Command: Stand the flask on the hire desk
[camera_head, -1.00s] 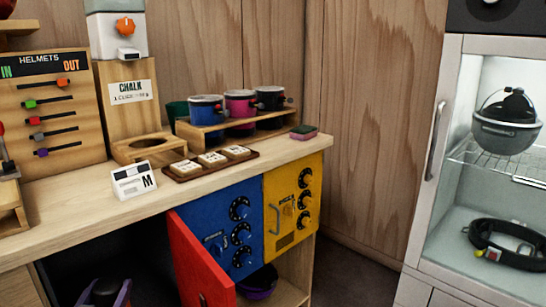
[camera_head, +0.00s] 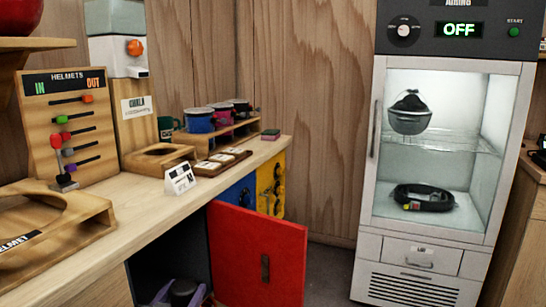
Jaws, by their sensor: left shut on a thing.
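My left gripper (camera_head: 181,292) shows at the bottom edge, in front of the dark open cupboard under the hire desk. Its purple fingers are shut on a dark, round-topped thing, which seems to be the flask (camera_head: 182,287); its lower part is cut off by the frame. It is held below the level of the desk top. The hire desk (camera_head: 135,222) is a long pale wooden counter at the left. My right gripper is not in view.
An open red door (camera_head: 258,255) stands out from the desk front. On the desk are a white M sign (camera_head: 180,180), a tile tray (camera_head: 222,161), a pot rack (camera_head: 225,135), a helmets board (camera_head: 70,125) and a wooden helmet stand (camera_head: 50,230). A glass-fronted cabinet (camera_head: 375,220) stands right.

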